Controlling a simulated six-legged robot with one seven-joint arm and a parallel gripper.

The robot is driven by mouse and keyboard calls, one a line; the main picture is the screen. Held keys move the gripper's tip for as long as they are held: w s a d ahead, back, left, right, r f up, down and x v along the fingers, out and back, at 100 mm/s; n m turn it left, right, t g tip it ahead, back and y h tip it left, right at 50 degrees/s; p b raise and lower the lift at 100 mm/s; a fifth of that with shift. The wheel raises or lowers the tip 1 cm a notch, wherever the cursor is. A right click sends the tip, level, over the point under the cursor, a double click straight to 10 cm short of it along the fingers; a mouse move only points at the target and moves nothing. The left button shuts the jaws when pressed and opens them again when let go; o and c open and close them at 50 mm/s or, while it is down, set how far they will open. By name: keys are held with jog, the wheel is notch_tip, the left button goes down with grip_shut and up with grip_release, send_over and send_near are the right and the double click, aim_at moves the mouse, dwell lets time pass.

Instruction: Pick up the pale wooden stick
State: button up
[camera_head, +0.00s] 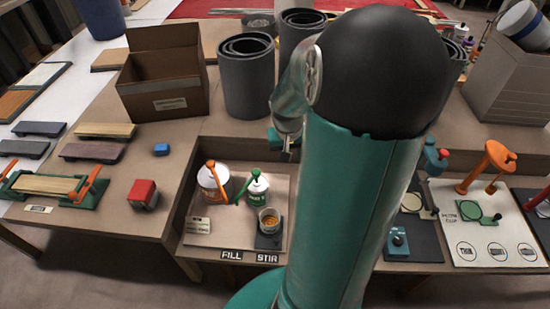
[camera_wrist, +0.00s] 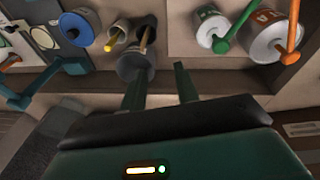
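A pale tan stick (camera_wrist: 144,42) shows in the wrist view, with one end at a dark grey round holder (camera_wrist: 134,61). My gripper (camera_wrist: 162,74) shows below it with its two green fingers apart and nothing between them. The left finger reaches close to the holder in the picture; I cannot tell whether they touch. In the head view my gripper (camera_head: 286,147) is small and partly hidden by my arm. I cannot make out the stick there; my arm covers the middle of the bench.
Paint cans (camera_head: 213,186) and a small cup (camera_head: 269,220) stand in a recessed tray left of my arm. Dark grey tubs (camera_head: 247,85) and a cardboard box (camera_head: 165,95) stand behind. A white board (camera_head: 470,222) with orange tools lies right.

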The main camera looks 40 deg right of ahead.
jog(key=s+d+f+m+y, duration=0.1)
jog(key=s+d+f+m, duration=0.15)
jog(key=d+f, duration=0.3)
notch_tip(320, 180, down, 13)
jog(key=w+d, duration=0.1)
dwell(0.4)
jog(key=shift+d+n, duration=0.1)
jog(key=shift+n, duration=0.15)
grip_shut()
